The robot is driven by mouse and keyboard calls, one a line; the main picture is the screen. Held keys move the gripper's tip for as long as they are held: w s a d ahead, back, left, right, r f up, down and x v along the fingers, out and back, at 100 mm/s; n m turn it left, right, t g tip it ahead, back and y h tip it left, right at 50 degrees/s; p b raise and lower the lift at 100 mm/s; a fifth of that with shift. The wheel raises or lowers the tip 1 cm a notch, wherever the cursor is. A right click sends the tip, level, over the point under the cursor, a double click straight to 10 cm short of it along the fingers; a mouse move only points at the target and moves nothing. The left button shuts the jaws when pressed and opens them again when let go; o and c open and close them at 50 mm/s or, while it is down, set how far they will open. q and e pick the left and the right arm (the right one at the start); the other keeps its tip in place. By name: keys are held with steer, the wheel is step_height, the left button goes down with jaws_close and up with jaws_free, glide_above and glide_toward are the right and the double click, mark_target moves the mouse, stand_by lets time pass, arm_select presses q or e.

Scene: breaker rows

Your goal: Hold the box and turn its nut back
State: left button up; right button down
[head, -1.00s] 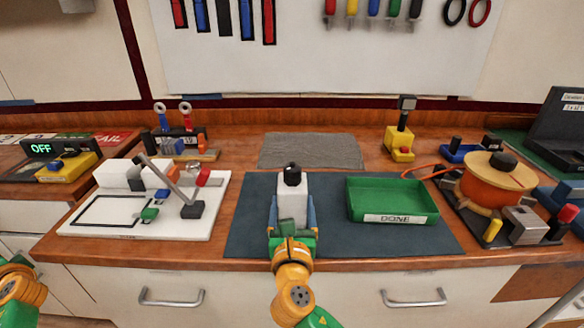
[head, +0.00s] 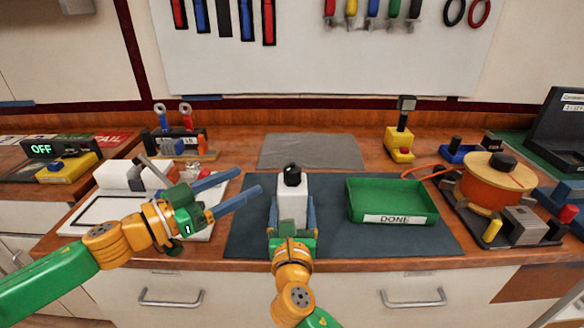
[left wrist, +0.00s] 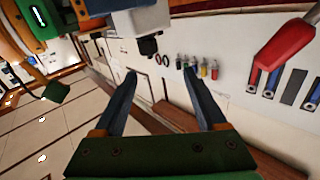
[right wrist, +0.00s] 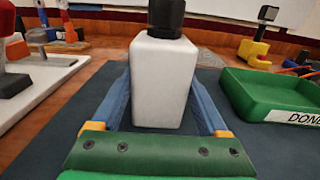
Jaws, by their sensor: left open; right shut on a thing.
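The white box (head: 292,206) stands upright on the dark mat (head: 245,240), with a black nut (head: 292,175) on its top. My right gripper (head: 291,222) is shut on the box from the front, one blue finger along each side. The right wrist view shows the box (right wrist: 163,80) between the fingers and the nut (right wrist: 166,16) above it. My left gripper (head: 250,186) is open and empty, to the left of the box with its fingers pointing right towards it. The left wrist view shows the nut (left wrist: 147,46) beyond and above the open fingers (left wrist: 160,80).
A green tray marked DONE (head: 392,202) is right of the box. A white fixture board (head: 90,222) with a lever lies at left, partly behind my left arm. A grey cloth (head: 310,151) lies behind the mat.

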mark_target(288, 173)
arm_select(q)
steer(key=shift+g+h, duration=0.3)
steer(key=x, duration=0.8)
steer(key=s+d+x, duration=0.1)
steer(key=x, duration=0.3)
steer(key=shift+f, duration=0.35)
steer(key=shift+a, duration=0.1)
jaws_close()
steer(key=shift+n, duration=0.5)
steer(key=n+t+y, duration=0.2)
steer(key=t+y, duration=0.1)
steer(key=y, duration=0.1)
steer(key=shift+s+n+t, duration=0.15)
steer(key=shift+n+t, duration=0.15)
steer(key=shift+n, duration=0.1)
steer(key=shift+n+t+y, duration=0.4)
steer(key=shift+n+y, duration=0.3)
steer(key=shift+y, duration=0.1)
